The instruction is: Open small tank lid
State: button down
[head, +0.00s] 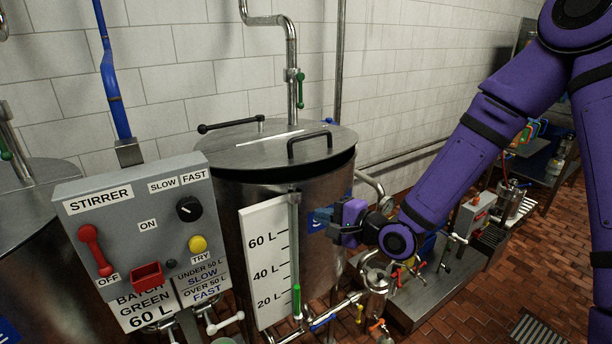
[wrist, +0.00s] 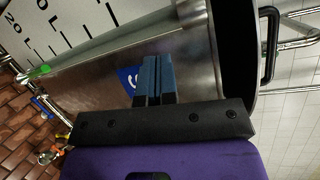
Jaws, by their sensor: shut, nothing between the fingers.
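The steel tank (head: 228,190) stands in the middle of the head view, with a round lid (head: 245,157) on top. A dark band shows under the lid's near right edge. The lid has a black loop handle (head: 310,143), also at the right edge of the wrist view (wrist: 270,45). A black lever (head: 230,124) lies at its back left. My gripper (head: 335,230) is beside the tank's right front wall, below the lid and apart from the handle. In the wrist view its blue fingers (wrist: 156,75) are shut and empty, pointing at the wall near a blue label (wrist: 129,78).
A level gauge (head: 265,265) with a vertical tube stands left of my gripper. A grey stirrer control box (head: 145,215) is at the front left. Pipes and a small valve vessel (head: 376,278) sit below right. A steel pipe (head: 292,60) rises behind the lid. Above the lid is clear.

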aim_at(300, 164)
jog(key=a+m+y, duration=0.1)
jog(key=a+m+t+y, duration=0.1)
jog(key=m, duration=0.1)
jog(key=shift+s+f, duration=0.15)
jog(key=shift+s, duration=0.2)
jog(key=shift+s+a+m+t+y, duration=0.15)
jog(key=shift+m+t+y, duration=0.4)
jog(key=shift+m, duration=0.65)
jog(key=shift+s+r+m+t+y, duration=0.1)
jog(key=shift+r+m+t+y, duration=0.2)
jog(key=shift+m+t, duration=0.55)
jog(key=w+r+m+t+h, duration=0.1)
jog(key=w+r+m+t, duration=0.1)
jog(key=m, duration=0.2)
jog(key=w+a+r+m+t+h, duration=0.1)
jog(key=w+r+m+t, duration=0.1)
jog(key=m+t, duration=0.1)
jog(key=w+a+r+m+t+h, duration=0.1)
jog(key=w+r+m+t, duration=0.1)
jog(key=m, duration=0.3)
jog(key=shift+r, duration=0.55)
jog(key=shift+w, duration=0.1)
jog(key=shift+r, duration=0.1)
